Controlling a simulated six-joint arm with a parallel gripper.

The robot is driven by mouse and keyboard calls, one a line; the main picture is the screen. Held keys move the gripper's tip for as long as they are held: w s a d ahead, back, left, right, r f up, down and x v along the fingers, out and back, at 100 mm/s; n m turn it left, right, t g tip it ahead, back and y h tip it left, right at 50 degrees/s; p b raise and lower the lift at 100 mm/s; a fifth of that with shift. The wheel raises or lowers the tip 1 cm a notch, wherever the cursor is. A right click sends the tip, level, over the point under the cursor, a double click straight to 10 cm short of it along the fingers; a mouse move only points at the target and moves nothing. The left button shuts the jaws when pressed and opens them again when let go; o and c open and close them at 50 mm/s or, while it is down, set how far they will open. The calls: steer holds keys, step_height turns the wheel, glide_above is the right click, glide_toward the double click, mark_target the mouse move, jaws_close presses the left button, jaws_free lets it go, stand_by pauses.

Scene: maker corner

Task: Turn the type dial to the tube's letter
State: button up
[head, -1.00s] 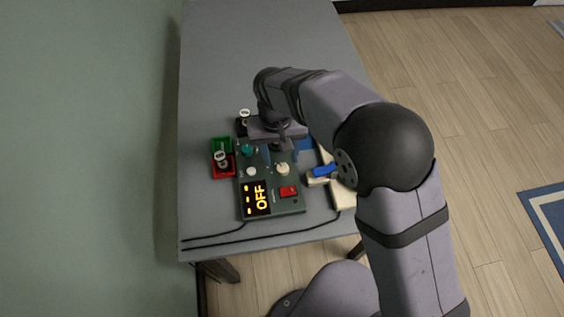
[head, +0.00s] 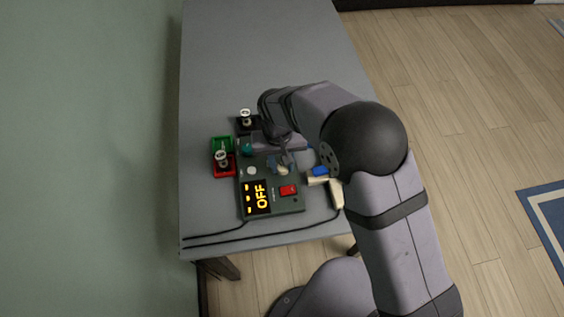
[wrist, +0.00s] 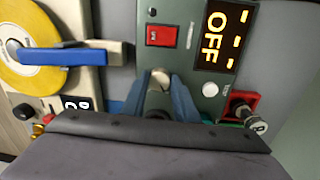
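The tester box (head: 273,205) is dark green, and its orange display (head: 256,197) reads OFF. A cream dial (head: 283,170) sits on the box above the red switch (head: 289,190). My gripper (head: 281,163) is over the box, pointing down at this dial. In the wrist view the two blue fingers (wrist: 160,84) stand apart on either side of the pale dial top (wrist: 161,76); contact is not clear. The dial's letters are hidden or too small to read. A tube (head: 245,118) stands upright at the box's back left; its letter is not legible.
A green tray (head: 216,142) and a red tray (head: 231,171) stand left of the box, with another tube (head: 221,157) there. A blue-handled clamp-like piece (wrist: 70,54) and a yellow disc (wrist: 22,62) lie at the box's right. Cables run across the table front. The table's back is clear.

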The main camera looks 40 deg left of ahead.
mark_target(282, 169)
steer(key=shift+n, duration=0.4)
steer(key=n, duration=0.5)
steer(key=shift+r+n, duration=0.1)
steer(key=shift+n, duration=0.2)
steer(key=n+p, duration=0.1)
steer(key=n, duration=0.4)
steer(key=shift+n+y, duration=0.3)
steer(key=o, duration=1.1)
steer(key=shift+c, duration=0.2)
steer(key=shift+r, duration=0.1)
steer(key=shift+s+d+r+b, duration=0.1)
steer(key=shift+r+b, duration=0.3)
steer(key=shift+r, duration=1.4)
steer(key=shift+s+r+b, duration=0.1)
steer(key=shift+r+b, duration=0.3)
steer(key=shift+r, duration=1.35)
